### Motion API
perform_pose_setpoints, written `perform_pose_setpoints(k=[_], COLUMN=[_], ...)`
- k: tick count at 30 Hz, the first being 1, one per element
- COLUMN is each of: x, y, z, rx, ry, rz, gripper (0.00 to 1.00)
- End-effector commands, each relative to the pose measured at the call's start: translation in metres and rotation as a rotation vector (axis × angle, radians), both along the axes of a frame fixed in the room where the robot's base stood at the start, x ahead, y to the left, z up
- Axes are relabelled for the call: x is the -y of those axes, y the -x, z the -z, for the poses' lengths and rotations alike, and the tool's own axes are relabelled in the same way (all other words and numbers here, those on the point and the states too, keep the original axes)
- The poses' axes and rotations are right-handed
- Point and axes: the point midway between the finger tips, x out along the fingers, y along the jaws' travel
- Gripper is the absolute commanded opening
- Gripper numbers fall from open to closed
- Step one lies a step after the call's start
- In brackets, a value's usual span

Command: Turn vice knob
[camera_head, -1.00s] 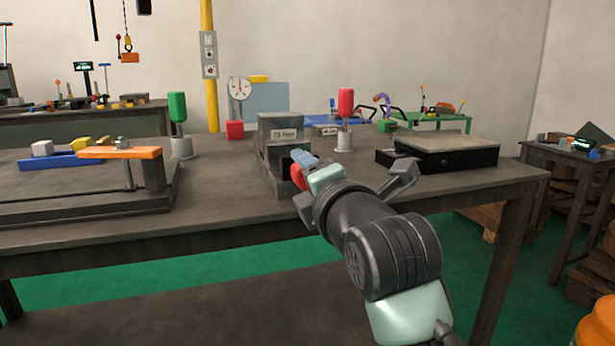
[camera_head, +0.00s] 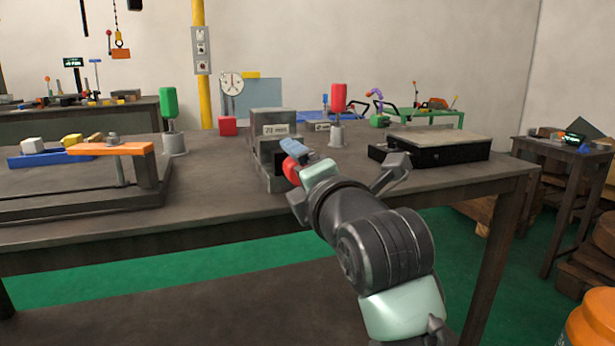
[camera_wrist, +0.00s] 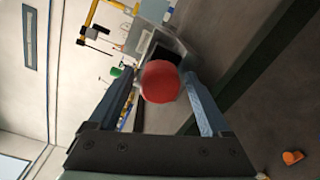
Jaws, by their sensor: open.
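A grey vice block (camera_head: 272,118) with a label that seems to read 20 mm stands on the workbench in the head view. Its round red knob (camera_head: 291,169) is on the near side, partly covered by my gripper. My gripper (camera_wrist: 163,88) is open, with one finger on each side of the knob. I cannot tell whether either finger touches it.
A red-topped post (camera_head: 337,105) and a flat black box with a pale top (camera_head: 432,146) stand right of the vice. A green-topped post (camera_head: 170,112), a red cube (camera_head: 228,126) and an orange clamp bar (camera_head: 110,149) are to the left. Bare bench top (camera_head: 215,190) lies front left.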

Motion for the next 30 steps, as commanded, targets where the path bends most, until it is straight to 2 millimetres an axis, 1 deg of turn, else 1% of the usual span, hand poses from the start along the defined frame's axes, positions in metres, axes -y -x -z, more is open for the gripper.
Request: perform_pose_setpoints(k=[5, 15, 21, 25, 30], x=[0.007, 0.027, 0.034, 0.036, 0.037], y=[0.017, 0.082, 0.112, 0.12, 0.123], z=[-0.001, -0.004, -0.004, -0.004, -0.004], rx=[-0.002, 0.0, 0.0, 0.0, -0.001], ry=[-0.002, -0.002, -0.001, 0.0, 0.0], rz=[0.002, 0.003, 0.0, 0.0, -0.001], gripper=[0.85, 0.85, 0.85, 0.85, 0.85])
